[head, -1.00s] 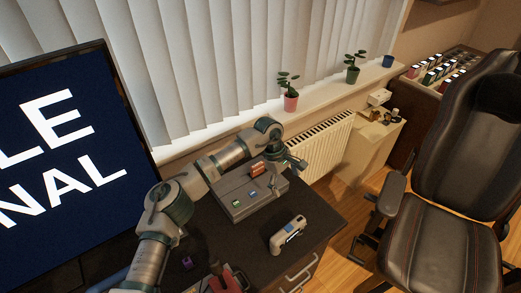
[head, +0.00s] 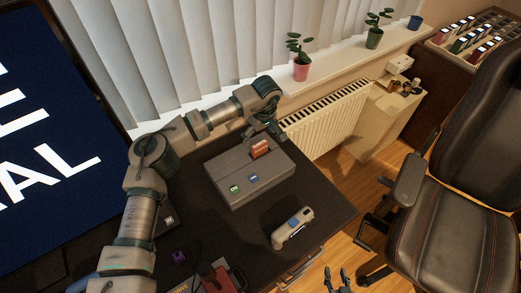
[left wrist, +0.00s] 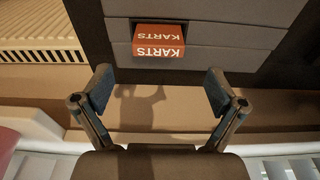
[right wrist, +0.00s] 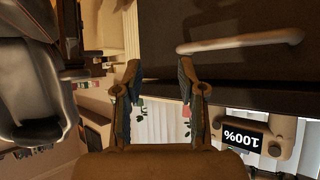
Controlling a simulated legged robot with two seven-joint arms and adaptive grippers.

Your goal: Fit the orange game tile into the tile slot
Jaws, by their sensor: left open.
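The orange game tile (head: 260,149), marked KARTS, stands at the back right of a grey box (head: 235,168) on the dark desk. In the left wrist view the tile (left wrist: 158,40) sits in a recess of the box and sticks out of it; how deep it sits is hidden. My left gripper (head: 264,131) is just behind the tile, open and empty. In the left wrist view its fingers (left wrist: 160,92) are spread wide, short of the tile and not touching it. My right gripper (head: 338,280) is at the bottom edge, open and empty, away from the box.
A green tile (head: 234,188) and a blue tile (head: 253,178) sit in the box. A pale device (head: 292,228) lies on the desk in front, with a red object (head: 220,276) and a purple one (head: 179,257) nearer. Radiator (head: 326,122) and windowsill lie behind.

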